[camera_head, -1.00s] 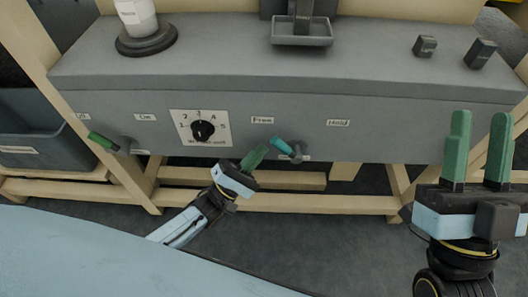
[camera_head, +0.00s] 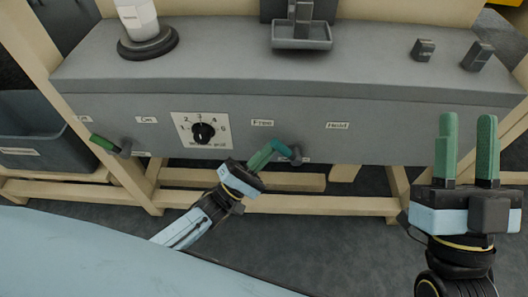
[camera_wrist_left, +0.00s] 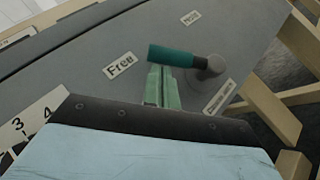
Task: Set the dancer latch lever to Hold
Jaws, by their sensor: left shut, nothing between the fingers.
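The dancer latch lever has a teal handle (camera_head: 283,149) on a grey pivot. It points up and left, toward the "Free" label (camera_head: 262,122); the "Hold" label (camera_head: 337,125) is to its right. My left gripper (camera_head: 262,156) is shut and empty, with its green fingertips at the handle's free-end side. In the left wrist view the teal handle (camera_wrist_left: 172,55) crosses just past the fingertips of my left gripper (camera_wrist_left: 162,72); I cannot tell whether they touch. My right gripper (camera_head: 467,140) is open and empty, raised at the right, away from the lever.
A dial (camera_head: 203,132) and a green-handled lever (camera_head: 104,143) are on the panel left of the latch lever. A grey bin (camera_head: 30,130) stands at the far left. Wooden rails (camera_head: 290,203) run below the panel. The panel front right of "Hold" is clear.

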